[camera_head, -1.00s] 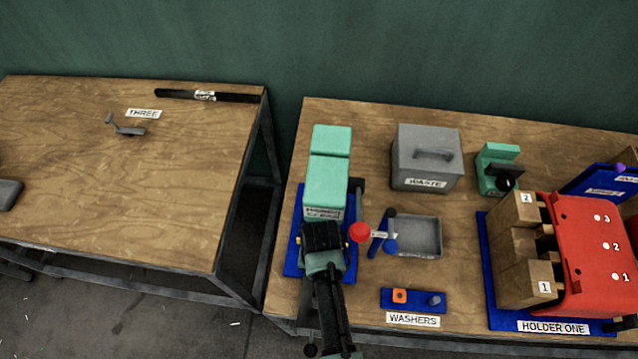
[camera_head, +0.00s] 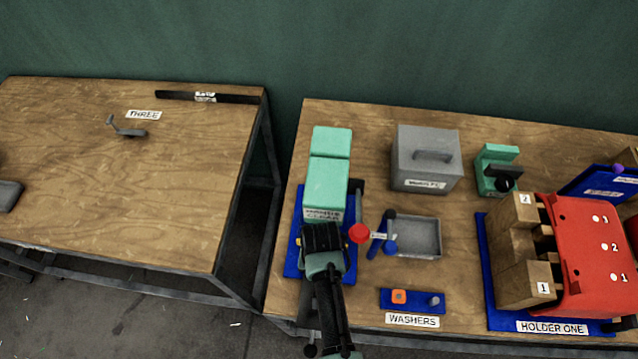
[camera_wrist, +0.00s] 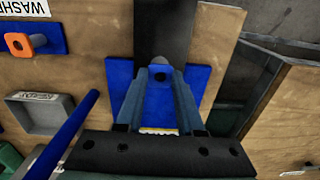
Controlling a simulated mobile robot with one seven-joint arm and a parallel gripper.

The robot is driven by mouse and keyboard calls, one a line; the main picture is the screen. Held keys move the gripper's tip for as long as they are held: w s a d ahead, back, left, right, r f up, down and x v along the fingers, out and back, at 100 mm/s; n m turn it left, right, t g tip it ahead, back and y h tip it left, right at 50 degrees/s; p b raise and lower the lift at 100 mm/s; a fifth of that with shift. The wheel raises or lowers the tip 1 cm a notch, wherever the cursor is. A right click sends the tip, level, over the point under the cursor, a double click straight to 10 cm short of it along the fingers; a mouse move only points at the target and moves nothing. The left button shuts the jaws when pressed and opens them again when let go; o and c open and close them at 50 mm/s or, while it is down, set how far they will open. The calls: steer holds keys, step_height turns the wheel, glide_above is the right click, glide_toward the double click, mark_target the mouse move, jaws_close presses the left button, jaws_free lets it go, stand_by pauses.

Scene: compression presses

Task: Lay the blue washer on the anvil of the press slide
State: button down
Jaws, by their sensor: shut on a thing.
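The teal press (camera_head: 326,185) stands on a blue base (camera_head: 293,262) at the left of the right table. My gripper (camera_head: 322,240) is low at the press's front and hides the anvil and slide in the head view. In the wrist view my gripper (camera_wrist: 160,80) has its two grey fingers closing in on a small blue piece with a dark hole, which looks like the blue washer (camera_wrist: 160,88). The blue base (camera_wrist: 120,78) lies behind it, so its edges are hard to make out. A rounded grey tip (camera_wrist: 160,61) shows just beyond the fingertips. I cannot tell whether the washer touches the anvil.
A red knob (camera_head: 359,233) and a blue lever (camera_head: 381,236) stand right of my gripper, beside a grey tray (camera_head: 424,236). The washer rack (camera_head: 412,307) holds an orange washer (camera_head: 399,296) and a bare peg (camera_head: 433,300). A waste box (camera_head: 426,150) stands behind.

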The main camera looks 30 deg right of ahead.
steer(key=shift+c, duration=2.2)
jaws_free()
step_height(320, 180, up, 13)
steer(key=b, duration=0.1)
steer(key=shift+b, duration=0.35)
steer(key=shift+s, duration=0.1)
